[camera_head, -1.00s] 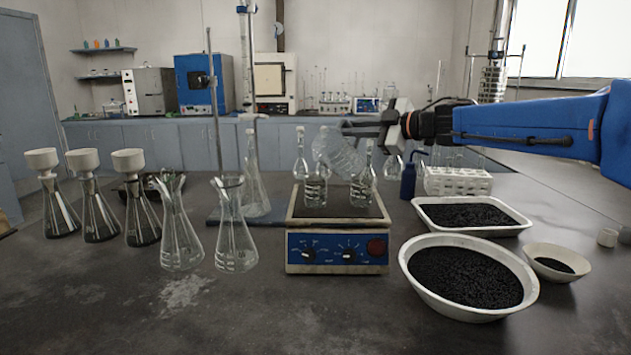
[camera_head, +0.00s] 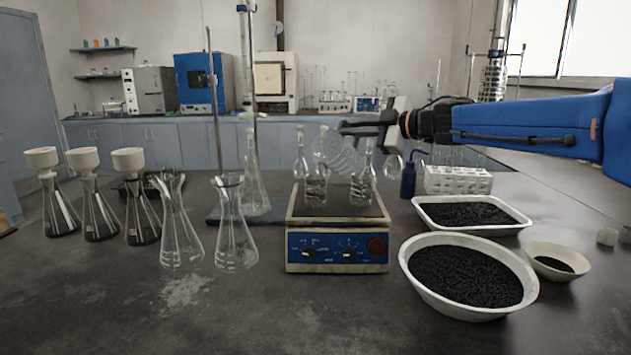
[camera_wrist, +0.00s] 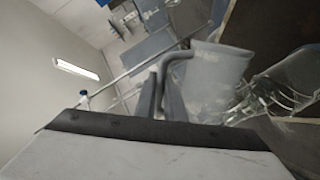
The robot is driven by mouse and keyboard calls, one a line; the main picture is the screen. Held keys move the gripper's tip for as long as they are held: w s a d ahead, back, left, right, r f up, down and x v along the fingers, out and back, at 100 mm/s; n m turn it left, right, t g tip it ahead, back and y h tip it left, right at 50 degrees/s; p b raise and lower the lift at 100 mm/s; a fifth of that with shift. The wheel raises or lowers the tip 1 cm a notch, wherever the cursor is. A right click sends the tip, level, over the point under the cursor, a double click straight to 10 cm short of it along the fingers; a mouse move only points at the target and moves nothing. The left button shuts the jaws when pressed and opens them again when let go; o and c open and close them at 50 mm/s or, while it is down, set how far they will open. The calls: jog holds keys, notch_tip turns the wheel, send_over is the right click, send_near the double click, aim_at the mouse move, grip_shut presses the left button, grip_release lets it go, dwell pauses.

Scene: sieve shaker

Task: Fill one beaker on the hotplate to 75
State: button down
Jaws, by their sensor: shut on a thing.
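The hotplate (camera_head: 337,253) stands mid-bench, with a blue front panel and two knobs. Two clear glass beakers (camera_head: 316,190) and (camera_head: 362,192) stand upright on its top. My gripper (camera_head: 352,128) is above and behind them, shut on a clear jug-like vessel (camera_head: 341,153), which is tilted over the beakers. In the wrist view, the vessel (camera_wrist: 218,72) looks greyish, with a curved handle between my fingers (camera_wrist: 170,98). Glassware (camera_wrist: 290,75) shows beside it. The liquid levels and any stream cannot be made out.
Two empty-looking conical flasks (camera_head: 181,235) and (camera_head: 235,238) stand left of the hotplate, with several funnel-topped flasks (camera_head: 95,215) further left. A tray (camera_head: 425,208) and a basin (camera_head: 412,278) of black granules are on the right. The front bench is clear.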

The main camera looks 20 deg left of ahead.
jog(key=shift+s, duration=0.1)
dwell(0.6)
jog(key=shift+s+a+r+n+p, duration=0.25)
jog(key=shift+s+r+n+p, duration=0.1)
jog(key=shift+r+n+p, duration=0.35)
dwell(2.4)
jog(key=shift+w+d+f+m, duration=0.2)
jog(key=shift+f+m, duration=0.1)
jog(key=shift+f, duration=0.15)
jog(key=shift+w+d+f+m, duration=0.15)
jog(key=shift+w+m, duration=0.2)
jog(key=shift+m, duration=0.1)
jog(key=shift+w+d+f+m, duration=0.15)
jog(key=shift+w+m, duration=0.15)
jog(key=shift+m, duration=0.15)
jog(key=shift+w+d+m, duration=0.1)
jog(key=shift+w+m, duration=0.1)
jog(key=shift+m, duration=0.3)
jog(key=shift+w+d+f+m+y, duration=0.2)
jog(key=shift+w+f+m+y, duration=0.15)
jog(key=shift+m, duration=0.15)
jog(key=shift+w+d+f+m+g+y+b, duration=0.15)
jog(key=shift+w+d+f+m+b, duration=0.3)
jog(key=shift+w+f+m, duration=0.6)
jog(key=shift+w+d+f+m+g+y+b, duration=0.1)
jog(key=shift+w+d+f+m+y+b, duration=0.3)
jog(key=shift+f+m, duration=1.05)
jog(key=shift+w+d+f+m+g+y+b, duration=0.1)
jog(key=shift+w+d+f+m+b, duration=0.2)
jog(key=shift+w+d+f+m, duration=0.85)
